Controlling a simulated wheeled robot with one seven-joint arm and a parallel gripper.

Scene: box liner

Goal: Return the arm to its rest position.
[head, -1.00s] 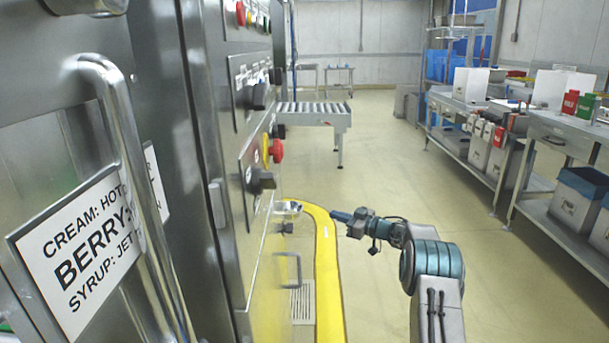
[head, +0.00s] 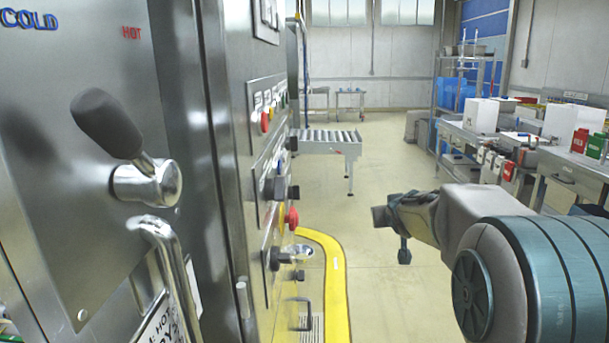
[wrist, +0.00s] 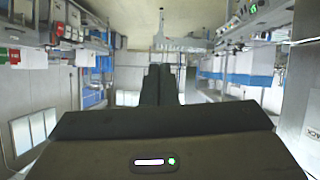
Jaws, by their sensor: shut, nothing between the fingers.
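My arm reaches in from the right in the head view, with its large teal-banded joint (head: 545,275) close to the camera. The arm's far end points left, over open floor and apart from the steel machine. In the wrist view my gripper (wrist: 159,72) shows its two dark fingers side by side, closed together with nothing between them. The fingers touch nothing. The finger tips cannot be made out clearly in the head view.
A steel machine (head: 95,215) with a black-handled lever (head: 110,125), a bar handle (head: 170,255) and knobs stands close on the left. A roller conveyor (head: 325,140) stands ahead. Workbenches (head: 565,165) line the right. The floor between is clear.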

